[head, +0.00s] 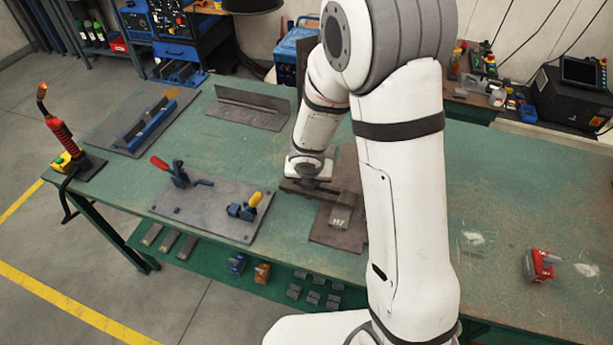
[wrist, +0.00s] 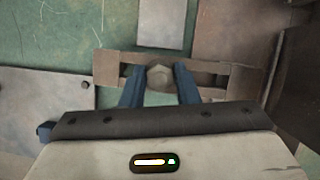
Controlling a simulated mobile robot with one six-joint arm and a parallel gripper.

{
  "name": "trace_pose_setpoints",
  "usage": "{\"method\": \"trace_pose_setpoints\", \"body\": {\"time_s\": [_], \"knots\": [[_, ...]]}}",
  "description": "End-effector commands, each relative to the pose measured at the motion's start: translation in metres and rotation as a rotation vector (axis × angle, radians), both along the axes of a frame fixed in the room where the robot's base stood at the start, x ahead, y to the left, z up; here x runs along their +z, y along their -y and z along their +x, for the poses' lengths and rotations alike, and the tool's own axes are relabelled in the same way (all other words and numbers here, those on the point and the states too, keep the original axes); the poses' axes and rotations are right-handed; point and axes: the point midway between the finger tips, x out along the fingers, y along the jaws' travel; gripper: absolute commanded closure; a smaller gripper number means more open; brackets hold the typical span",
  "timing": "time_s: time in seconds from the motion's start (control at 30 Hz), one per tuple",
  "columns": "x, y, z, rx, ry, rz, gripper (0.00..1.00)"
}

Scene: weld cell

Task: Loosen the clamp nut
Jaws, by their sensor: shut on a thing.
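The clamp nut (wrist: 160,78) is a grey hexagonal head on a flat, slotted brown clamp bar (wrist: 112,68) in the wrist view. My gripper (wrist: 160,90) has its two blue fingers on either side of the nut and is shut on it. In the head view my gripper (head: 308,180) reaches down to the clamp at the middle of the bench, and the nut is hidden there.
An angle piece (head: 245,108) lies behind. A red object (head: 541,266) sits at the right. The green bench (head: 500,190) is mostly clear there.

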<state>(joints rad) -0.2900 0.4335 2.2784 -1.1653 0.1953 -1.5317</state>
Motion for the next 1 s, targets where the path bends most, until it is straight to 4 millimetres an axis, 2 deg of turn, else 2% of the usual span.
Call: {"method": "trace_pose_setpoints", "body": {"time_s": [0.3, 0.9, 0.93, 1.0], "knots": [[0.0015, -0.0004, 0.0019, 0.14, 0.005, 0.004, 0.95], [0.0006, 0.0001, 0.0015, 0.173, 0.004, 0.002, 0.95], [0.0006, 0.0001, 0.0014, 0.173, 0.003, 0.001, 0.7], [0.0004, 0.0002, 0.0011, 0.172, 0.002, 0.002, 0.64]]}}
